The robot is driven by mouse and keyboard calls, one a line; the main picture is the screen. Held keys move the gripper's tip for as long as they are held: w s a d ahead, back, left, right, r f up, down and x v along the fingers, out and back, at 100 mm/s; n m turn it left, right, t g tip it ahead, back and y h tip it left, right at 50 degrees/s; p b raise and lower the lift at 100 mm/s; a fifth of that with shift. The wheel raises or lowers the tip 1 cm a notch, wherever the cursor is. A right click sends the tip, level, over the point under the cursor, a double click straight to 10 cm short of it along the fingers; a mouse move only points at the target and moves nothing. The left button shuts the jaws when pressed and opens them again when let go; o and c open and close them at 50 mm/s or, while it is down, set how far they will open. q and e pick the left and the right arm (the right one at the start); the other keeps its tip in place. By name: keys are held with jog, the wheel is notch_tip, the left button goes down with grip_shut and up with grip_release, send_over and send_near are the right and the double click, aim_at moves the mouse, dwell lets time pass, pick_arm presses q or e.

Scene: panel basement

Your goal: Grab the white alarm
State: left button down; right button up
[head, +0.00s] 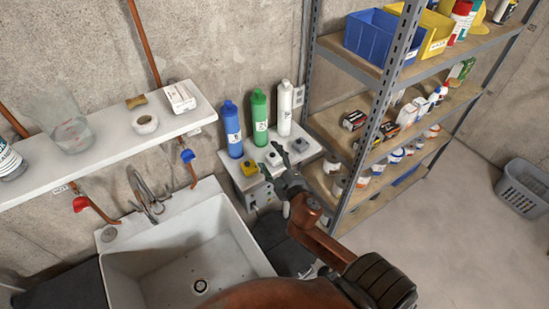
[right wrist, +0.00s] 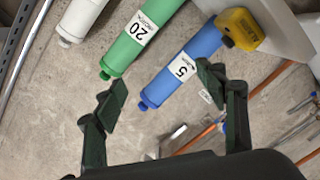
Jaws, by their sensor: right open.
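The white alarm (head: 273,158) appears as a small white block with a dark top on the small white ledge, in the head view. It stands between a yellow block (head: 250,168) and a grey one (head: 300,145). My right gripper (head: 275,163) is open and empty, with its fingertips over or just in front of the white alarm; the gap is hard to judge. In the right wrist view the open fingers (right wrist: 165,88) frame bottles and wall, and I cannot make out the white alarm there. My left gripper is out of view.
Blue (head: 232,130), green (head: 259,118) and white (head: 284,108) bottles stand behind the blocks. A metal rack (head: 345,140) rises close on the right. A sink (head: 185,260) lies left, below a wall shelf (head: 100,150). The yellow block shows in the right wrist view (right wrist: 240,28).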

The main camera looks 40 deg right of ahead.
jog(key=w+a+r+n+t+y, duration=0.2)
jog(key=w+a+r+n+y, duration=0.3)
jog(key=a+r+n+y, duration=0.65)
jog(key=a+f+n+g+y, duration=0.3)
jog(key=a+n+g, duration=0.15)
jog(key=n, duration=0.45)
jog(key=n+g+h, duration=0.6)
jog(key=g+h, duration=0.4)
jog(key=h, duration=0.1)
send_over(275, 155)
jog(key=s, duration=0.2)
notch_tip(275, 155, down, 11)
jog(key=shift+w, duration=0.15)
jog(key=shift+d+f, duration=0.15)
jog(key=shift+f, duration=0.15)
jog(key=x, duration=0.2)
jog(key=p+x, duration=0.1)
jog(key=x, duration=0.3)
jog(key=shift+s+f+p, duration=0.2)
jog(key=shift+s+p, duration=0.15)
jog(key=shift+s, duration=0.05)
jog(key=shift+w+f, duration=0.2)
jog(key=shift+f, duration=0.3)
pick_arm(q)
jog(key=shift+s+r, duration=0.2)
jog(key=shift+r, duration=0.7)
